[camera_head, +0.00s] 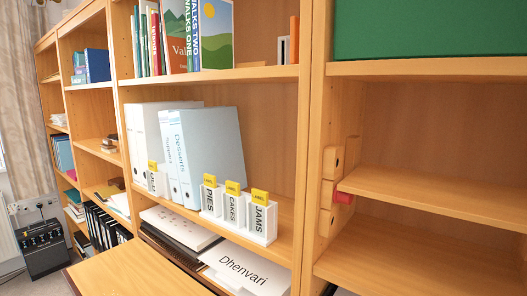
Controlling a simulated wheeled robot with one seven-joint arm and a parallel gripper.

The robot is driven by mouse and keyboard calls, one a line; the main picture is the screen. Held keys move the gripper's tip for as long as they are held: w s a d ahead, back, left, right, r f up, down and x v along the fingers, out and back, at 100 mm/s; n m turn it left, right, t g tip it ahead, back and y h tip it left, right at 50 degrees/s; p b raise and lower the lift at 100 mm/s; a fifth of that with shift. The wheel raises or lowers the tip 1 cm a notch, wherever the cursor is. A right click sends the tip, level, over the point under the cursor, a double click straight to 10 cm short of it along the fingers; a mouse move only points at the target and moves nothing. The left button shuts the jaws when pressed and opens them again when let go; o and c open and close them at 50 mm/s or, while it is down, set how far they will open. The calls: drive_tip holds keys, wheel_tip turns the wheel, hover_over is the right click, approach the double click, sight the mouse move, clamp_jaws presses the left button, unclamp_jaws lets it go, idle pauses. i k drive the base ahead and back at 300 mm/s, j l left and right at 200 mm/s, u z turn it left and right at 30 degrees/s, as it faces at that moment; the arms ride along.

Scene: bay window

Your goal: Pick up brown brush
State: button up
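I cannot make out a brown brush anywhere in the head camera view. A light-brown wooden piece (331,162) with dark round marks stands against the upright between the two right bookcase sections; I cannot tell what it is. A small red object (343,197) shows beside it, at the left end of a shelf. My gripper and arm are not in view.
Wooden bookcases fill the view. One shelf (285,212) holds white binders (213,150) and labelled white holders (262,222). The right shelf (440,190) is mostly bare. A wooden surface (125,275) juts out at lower left; a black box (45,250) stands beyond it.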

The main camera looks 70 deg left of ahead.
sight(108, 147)
drive_tip(key=u, duration=3.2)
